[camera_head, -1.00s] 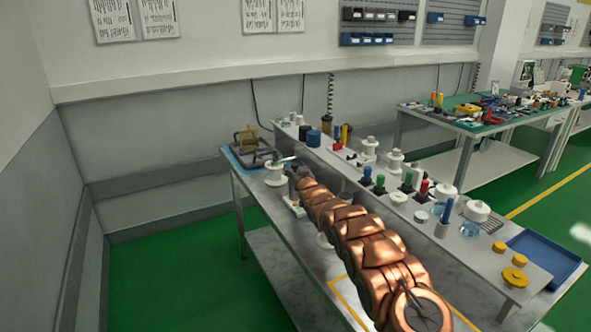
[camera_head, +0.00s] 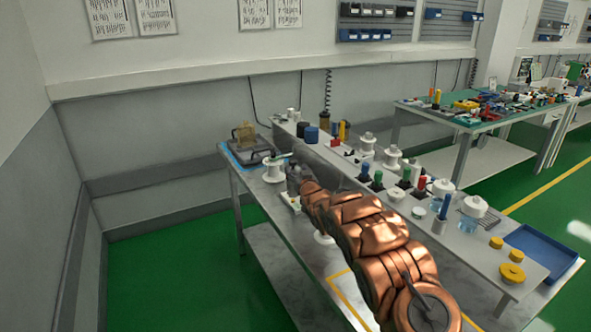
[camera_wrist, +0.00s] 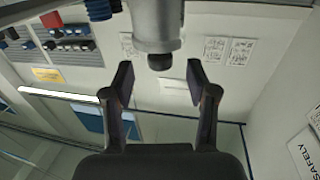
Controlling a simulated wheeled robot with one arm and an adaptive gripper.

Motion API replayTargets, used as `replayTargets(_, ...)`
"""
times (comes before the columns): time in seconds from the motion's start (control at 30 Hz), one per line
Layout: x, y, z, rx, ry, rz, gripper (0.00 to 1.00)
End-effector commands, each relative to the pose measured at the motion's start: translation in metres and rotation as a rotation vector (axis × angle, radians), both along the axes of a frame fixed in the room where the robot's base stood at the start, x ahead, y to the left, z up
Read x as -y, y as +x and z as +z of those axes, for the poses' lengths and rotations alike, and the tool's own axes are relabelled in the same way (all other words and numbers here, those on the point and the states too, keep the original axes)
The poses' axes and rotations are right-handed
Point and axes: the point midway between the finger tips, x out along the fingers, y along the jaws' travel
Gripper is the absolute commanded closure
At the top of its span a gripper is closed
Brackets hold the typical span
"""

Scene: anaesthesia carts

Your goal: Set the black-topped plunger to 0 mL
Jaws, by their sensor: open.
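In the wrist view, which looks upside down, my gripper (camera_wrist: 160,76) is open and empty. A thick grey cylinder enters from the top edge and ends in a short black tip (camera_wrist: 159,62), which looks like the black-topped plunger. The tip appears between and just beyond my fingertips, with clear space on both sides and no contact visible. Most of the cylinder's body is out of the frame. In the head view, my copper arm covers the table's middle, and I cannot make out the fingers or the plunger there.
The long table holds a white spool-like stand (camera_head: 274,172) and a framed device (camera_head: 247,150) at its far left end. Green floor is free at the left.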

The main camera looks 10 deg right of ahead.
Motion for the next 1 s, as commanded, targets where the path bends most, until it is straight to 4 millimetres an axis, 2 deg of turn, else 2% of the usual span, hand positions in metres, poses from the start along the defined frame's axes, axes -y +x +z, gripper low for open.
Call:
replayTargets(0.33,0.003,-0.020,0.000,0.000,-0.001,-0.001,0.42)
replayTargets(0.83,0.004,-0.023,0.001,-0.002,-0.006,-0.003,0.42)
replayTargets(1.0,0.012,-0.025,0.014,-0.024,-0.078,-0.026,0.42)
